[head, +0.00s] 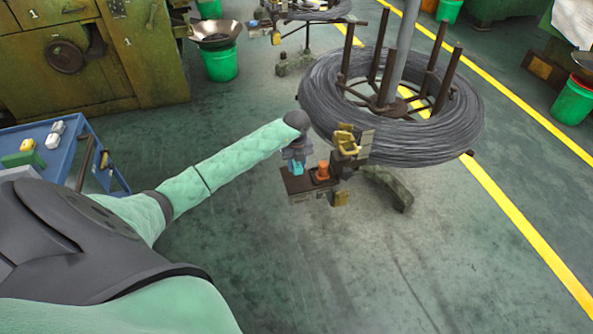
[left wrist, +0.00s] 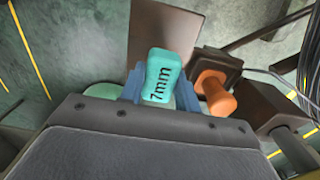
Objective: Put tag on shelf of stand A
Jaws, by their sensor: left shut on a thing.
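My left gripper (head: 297,160) is shut on a turquoise tag (head: 297,168) at the small dark shelf (head: 298,186) of the wire stand. In the left wrist view the tag (left wrist: 162,75) reads "7mm" and sits between the blue fingers of the gripper (left wrist: 160,90). The brown shelf plate (left wrist: 150,25) shows behind the tag. I cannot tell whether the tag touches the shelf. Which stand is A is not legible. My right gripper is not in view.
A large wire coil (head: 440,135) with upright posts lies behind. A blue cart (head: 92,150) is at left. The floor in front is clear.

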